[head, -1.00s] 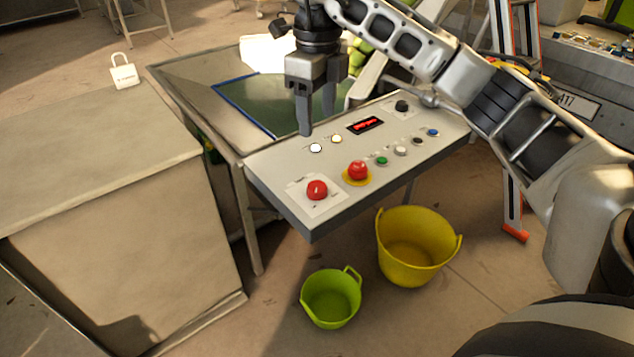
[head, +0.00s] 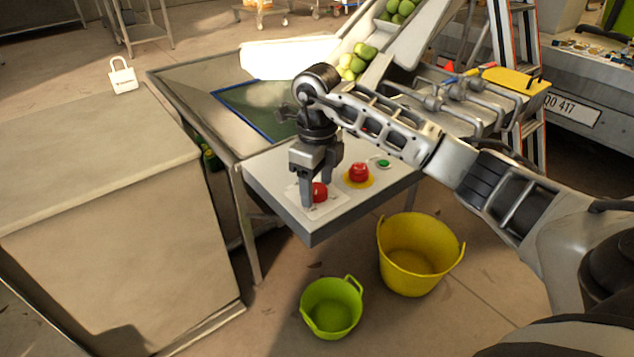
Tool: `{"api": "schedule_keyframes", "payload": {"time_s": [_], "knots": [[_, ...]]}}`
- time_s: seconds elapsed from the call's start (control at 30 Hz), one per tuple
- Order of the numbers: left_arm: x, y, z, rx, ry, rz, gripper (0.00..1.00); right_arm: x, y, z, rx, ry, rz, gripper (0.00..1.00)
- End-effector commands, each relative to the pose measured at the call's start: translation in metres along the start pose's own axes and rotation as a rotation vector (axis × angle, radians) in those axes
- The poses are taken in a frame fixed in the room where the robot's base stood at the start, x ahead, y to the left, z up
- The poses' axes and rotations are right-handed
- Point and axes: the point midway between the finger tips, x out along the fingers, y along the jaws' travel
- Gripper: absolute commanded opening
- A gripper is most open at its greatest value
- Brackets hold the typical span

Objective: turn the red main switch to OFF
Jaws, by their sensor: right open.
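The red main switch (head: 320,192) is a round red knob on a white label plate at the left end of the grey control panel (head: 345,212). My right gripper (head: 316,194) points down over it, open. One finger is at the knob's left side and the other is behind its right side, so the knob shows between them. I cannot tell whether the fingers touch it. The plate's markings are partly hidden and too small to read. My left gripper is not in view.
A red mushroom button (head: 359,173) on a yellow disc sits just right of the switch, with a green button (head: 383,163) beyond. A yellow tub (head: 415,270) and a green bucket (head: 331,309) stand on the floor below.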

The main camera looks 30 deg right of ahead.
Motion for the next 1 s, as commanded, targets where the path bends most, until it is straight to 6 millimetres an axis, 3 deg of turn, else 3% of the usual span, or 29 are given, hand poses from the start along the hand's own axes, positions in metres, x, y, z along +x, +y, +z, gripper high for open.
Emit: {"api": "schedule_keyframes", "payload": {"time_s": [0.23,0.4,0.73,1.0], "knots": [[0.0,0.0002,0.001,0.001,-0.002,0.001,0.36,0.0007,0.0,0.0001,0.0,0.0,0.0,0.59],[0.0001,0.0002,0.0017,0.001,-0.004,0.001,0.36,0.0006,0.0001,0.0001,0.0,0.0,0.0,0.14],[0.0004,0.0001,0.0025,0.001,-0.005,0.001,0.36,0.0003,-0.0003,0.0,-0.028,0.0,0.0,0.15],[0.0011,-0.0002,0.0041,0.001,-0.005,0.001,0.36,0.0002,-0.0008,0.0001,-0.175,0.0,-0.002,0.15]]}}
